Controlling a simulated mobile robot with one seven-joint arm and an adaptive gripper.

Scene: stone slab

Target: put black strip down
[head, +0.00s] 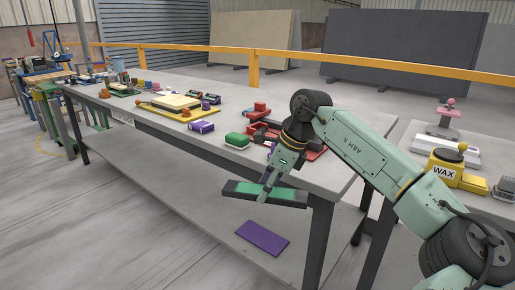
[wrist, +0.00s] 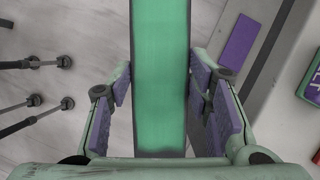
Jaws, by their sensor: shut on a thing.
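My gripper (head: 282,185) is shut on a long black strip (head: 236,190) with a green face. It holds the strip in the air, roughly level, out past the front edge of the table (head: 205,148). In the wrist view the strip (wrist: 160,70) runs up the picture between the two purple-padded fingers (wrist: 160,100), its green face toward the camera and dark edges at the sides. The middle of the strip is partly hidden by the gripper in the head view.
A purple plate (head: 262,238) lies low down, apparently on the table's lower shelf. Near the gripper on the tabletop are a green block (head: 237,140), a purple block (head: 201,127) and red pieces (head: 262,128). A yellow WAX tin (head: 444,168) stands on the right-hand table.

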